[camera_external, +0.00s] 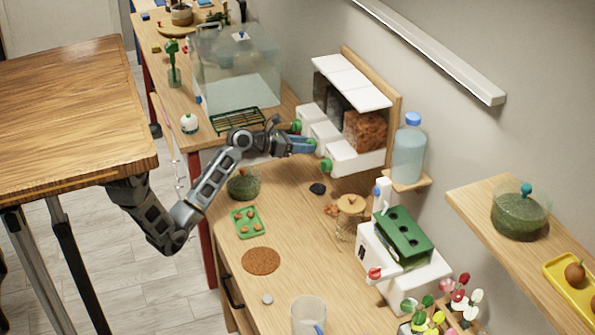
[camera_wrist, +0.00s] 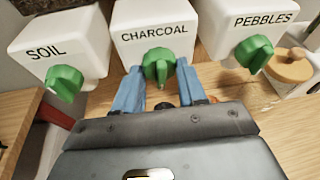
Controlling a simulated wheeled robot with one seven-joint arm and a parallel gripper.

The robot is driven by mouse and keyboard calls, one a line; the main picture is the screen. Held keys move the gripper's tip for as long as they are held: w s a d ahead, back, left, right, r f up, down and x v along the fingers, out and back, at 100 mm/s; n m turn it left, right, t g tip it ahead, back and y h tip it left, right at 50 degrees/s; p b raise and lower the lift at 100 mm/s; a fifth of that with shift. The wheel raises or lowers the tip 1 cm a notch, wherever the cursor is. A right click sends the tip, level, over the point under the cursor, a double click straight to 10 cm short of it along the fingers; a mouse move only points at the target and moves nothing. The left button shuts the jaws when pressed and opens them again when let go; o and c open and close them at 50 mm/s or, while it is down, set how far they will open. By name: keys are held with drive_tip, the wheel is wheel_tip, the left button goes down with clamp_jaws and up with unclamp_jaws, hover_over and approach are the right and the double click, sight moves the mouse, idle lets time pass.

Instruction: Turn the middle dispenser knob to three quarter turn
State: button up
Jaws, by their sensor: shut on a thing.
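Three white dispensers stand in a row, labelled SOIL (camera_wrist: 50,48), CHARCOAL (camera_wrist: 148,30) and PEBBLES (camera_wrist: 255,25) in the wrist view. The middle dispenser knob (camera_wrist: 158,64) is green, on the CHARCOAL front, with its grip bar pointing about straight down. My gripper (camera_wrist: 158,80) is shut on this knob, one blue finger on each side. In the external view my gripper (camera_external: 311,146) reaches the dispenser fronts from the left and hides the middle knob. The SOIL knob (camera_wrist: 65,82) and the PEBBLES knob (camera_wrist: 254,53) are tilted and untouched.
A glass tank (camera_external: 235,75) and a dark green rack (camera_external: 238,120) stand behind my arm. The wooden counter below my gripper is partly clear.

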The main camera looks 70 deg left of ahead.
drive_tip(key=shift+d+f+m+t+y+p, duration=0.15)
drive_tip(key=shift+m+y+p, duration=0.75)
drive_tip(key=shift+m, duration=1.05)
drive_tip(key=shift+d+r+m+t+y+p, duration=0.15)
drive_tip(key=shift+m+y+p, duration=0.75)
drive_tip(key=shift+m, duration=1)
drive_tip(key=shift+d+f+m+t+y+p, duration=0.2)
drive_tip(key=shift+m+y+p, duration=0.4)
drive_tip(key=shift+m+y, duration=0.95)
drive_tip(key=shift+m+h, duration=0.45)
drive_tip(key=shift+m, duration=0.15)
drive_tip(key=o, duration=1.1)
drive_tip(key=shift+a+r, duration=0.1)
drive_tip(key=shift+c, duration=0.2)
drive_tip(key=b+v, duration=0.1)
drive_tip(key=v, duration=0.6)
drive_tip(key=shift+s, duration=0.35)
